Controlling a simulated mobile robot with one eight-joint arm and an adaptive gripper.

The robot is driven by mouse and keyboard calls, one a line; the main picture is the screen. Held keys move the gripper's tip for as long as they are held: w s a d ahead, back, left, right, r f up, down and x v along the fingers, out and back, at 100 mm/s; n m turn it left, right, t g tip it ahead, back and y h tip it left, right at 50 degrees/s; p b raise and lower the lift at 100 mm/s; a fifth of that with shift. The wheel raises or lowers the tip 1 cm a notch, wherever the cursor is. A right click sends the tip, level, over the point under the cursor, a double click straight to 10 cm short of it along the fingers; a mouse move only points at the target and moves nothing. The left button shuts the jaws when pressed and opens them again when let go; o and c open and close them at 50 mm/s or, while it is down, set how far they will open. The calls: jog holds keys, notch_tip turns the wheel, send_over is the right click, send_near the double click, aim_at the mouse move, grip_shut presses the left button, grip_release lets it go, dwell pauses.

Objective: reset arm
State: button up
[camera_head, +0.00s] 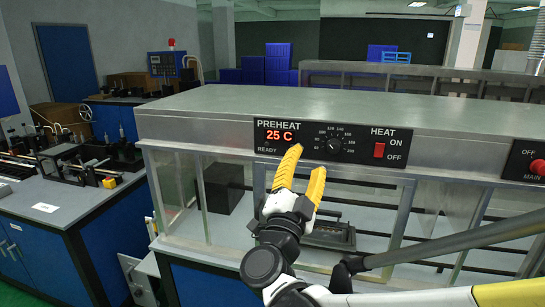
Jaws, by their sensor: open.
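My gripper (301,174) has yellow fingers and a white and black wrist. It is raised in front of the grey machine (190,130), below its control panel. Its fingers point up and stand apart, with nothing visible between them. The left fingertip overlaps the lower edge of the panel in the picture; I cannot tell whether it touches. My arm reaches in from the lower right.
The panel has a red 25 C display (280,136), a black dial (334,146) and a red heat switch (379,150). A framed clear front (400,195) lies behind my gripper. A workbench (60,200) with equipment stands left.

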jog(key=s+a+f+n+g+y+b, duration=0.1)
jog(key=s+a+f+n+g+y, duration=0.15)
jog(key=n+y, duration=0.4)
jog(key=s+a+f+n+g+y+b, duration=0.1)
jog(key=s+f+n+y, duration=0.15)
jog(key=n+y, duration=0.4)
jog(key=s+d+f+g+h, duration=0.2)
jog(key=s+d+f+g, duration=0.3)
jog(key=s+f, duration=0.3)
jog(key=s+d+f+n+g+h, duration=0.1)
jog(key=s+d+f+g+h, duration=0.1)
jog(key=s+d+f+g, duration=0.2)
jog(key=s+d+f, duration=0.3)
jog(key=s+f, duration=0.1)
jog(key=f, duration=0.3)
jog(key=shift+s+f+g+b, duration=0.3)
jog(key=shift+s+g+b, duration=0.05)
jog(key=shift+a, duration=0.1)
